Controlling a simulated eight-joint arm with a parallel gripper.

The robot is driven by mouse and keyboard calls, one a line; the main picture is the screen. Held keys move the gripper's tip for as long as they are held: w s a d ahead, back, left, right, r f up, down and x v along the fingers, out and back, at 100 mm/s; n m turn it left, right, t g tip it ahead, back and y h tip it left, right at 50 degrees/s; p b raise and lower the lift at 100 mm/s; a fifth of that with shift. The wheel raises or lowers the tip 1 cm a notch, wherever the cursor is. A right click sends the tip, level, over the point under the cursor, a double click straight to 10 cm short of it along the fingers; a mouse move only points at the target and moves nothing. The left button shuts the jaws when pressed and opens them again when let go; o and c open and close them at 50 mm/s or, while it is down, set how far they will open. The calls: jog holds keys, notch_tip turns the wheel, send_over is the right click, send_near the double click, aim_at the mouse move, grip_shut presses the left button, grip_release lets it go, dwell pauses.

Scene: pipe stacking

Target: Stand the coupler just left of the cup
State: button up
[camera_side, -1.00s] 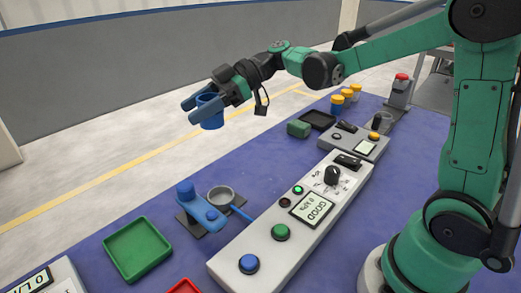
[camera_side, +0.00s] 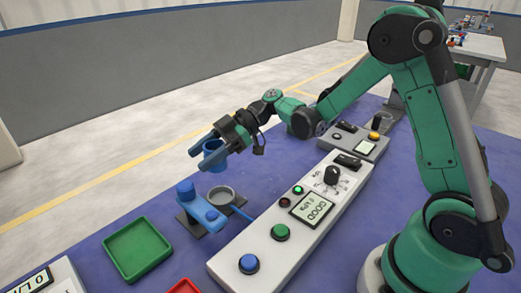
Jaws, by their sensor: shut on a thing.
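The coupler is a short blue open cylinder (camera_side: 213,158). My gripper (camera_side: 206,150) is shut on it and holds it upright in the air, its fingers reaching to the left. A round grey cup (camera_side: 221,195) sits below on a dark base plate, beside a blue post with an arm (camera_side: 200,207). The coupler hangs above and a little behind this cup, apart from it. I cannot tell from the picture which cup the task names.
A long grey control panel (camera_side: 292,225) with buttons and a dial runs to the right of the round cup. A green tray (camera_side: 138,249) lies at front left, with part of a red tray (camera_side: 183,287) below it. Bare blue mat (camera_side: 85,265) shows around the green tray.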

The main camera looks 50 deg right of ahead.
aim_at(211, 192)
notch_tip(211, 192, down, 9)
jog(key=shift+f, duration=0.1)
dwell(0.4)
jog(key=shift+f, duration=0.1)
jog(key=o, duration=1.2)
jog(key=shift+o, duration=0.2)
jog(key=shift+f, duration=0.15)
